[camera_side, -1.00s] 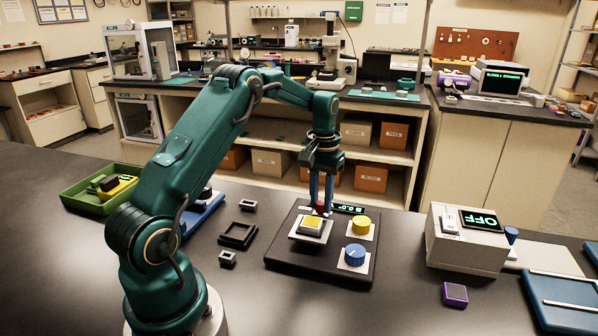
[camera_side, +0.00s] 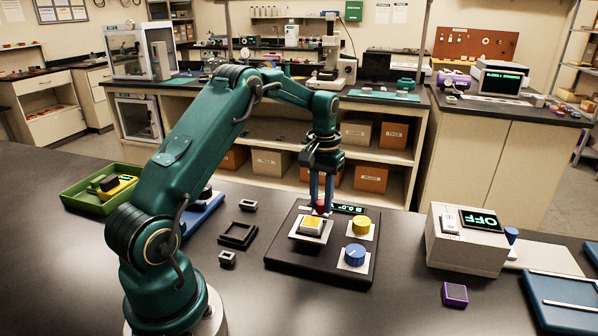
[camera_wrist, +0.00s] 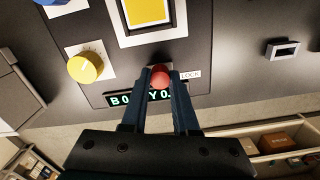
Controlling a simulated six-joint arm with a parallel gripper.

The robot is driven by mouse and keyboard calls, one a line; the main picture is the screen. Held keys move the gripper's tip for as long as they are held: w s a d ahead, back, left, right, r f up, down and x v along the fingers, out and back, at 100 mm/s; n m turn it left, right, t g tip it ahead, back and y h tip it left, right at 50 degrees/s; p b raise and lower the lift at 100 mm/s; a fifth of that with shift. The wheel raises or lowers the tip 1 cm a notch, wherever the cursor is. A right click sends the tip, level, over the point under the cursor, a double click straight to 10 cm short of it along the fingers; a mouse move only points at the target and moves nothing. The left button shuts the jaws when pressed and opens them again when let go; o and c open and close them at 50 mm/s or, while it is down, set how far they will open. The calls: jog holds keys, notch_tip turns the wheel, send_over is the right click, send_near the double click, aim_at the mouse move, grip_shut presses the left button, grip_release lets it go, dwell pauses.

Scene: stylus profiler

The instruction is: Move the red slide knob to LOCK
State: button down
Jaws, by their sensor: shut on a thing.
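The red slide knob (camera_wrist: 160,77) sits between the fingertips of my gripper (camera_wrist: 158,82) in the wrist view, beside the LOCK label (camera_wrist: 190,75). In the side view the red knob (camera_side: 320,207) shows at the tips of my gripper (camera_side: 322,205), at the back of the dark panel (camera_side: 300,268). My gripper is shut on the knob and points down. The slot under the knob is mostly hidden, so the exact end of its travel cannot be told.
A yellow square button (camera_side: 312,223) lies just in front of the knob. A yellow dial (camera_side: 361,225) and a blue dial (camera_side: 355,254) stand to the right. A lit display (camera_wrist: 140,97) is close to the fingers. Small dark frames (camera_side: 238,234) lie left of the panel.

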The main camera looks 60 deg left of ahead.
jog(key=shift+r, duration=0.1)
jog(key=shift+s+a, duration=1.4)
jog(key=shift+s, duration=0.05)
jog(key=c, duration=0.7)
grip_release()
jog(key=shift+o, duration=0.2)
jog(key=shift+r, duration=2.55)
